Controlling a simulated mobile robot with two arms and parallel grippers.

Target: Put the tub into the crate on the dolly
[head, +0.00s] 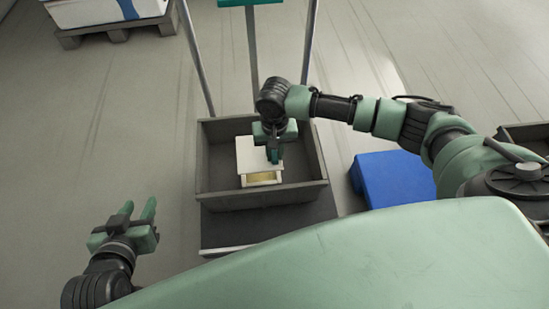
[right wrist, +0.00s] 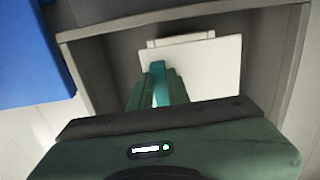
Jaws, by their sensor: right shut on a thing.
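The tub (head: 248,155) is a pale cream box with a yellowish front opening. It appears within the walls of the grey crate (head: 262,199), which stands on the dark dolly (head: 240,229). My right gripper (head: 274,155) reaches down from above and is shut on the tub's edge. In the right wrist view the tub (right wrist: 205,65) lies inside the outline of the crate's rim (right wrist: 160,22), with the right gripper (right wrist: 160,82) at its side. I cannot tell whether the tub touches the crate's floor. My left gripper (head: 136,212) is open and empty, left of the dolly.
A blue object (head: 393,180) stands on the floor right of the dolly. A pallet (head: 118,30) with a white and blue load is at the back left. The dolly's upright poles rise behind the crate. The floor on the left is clear.

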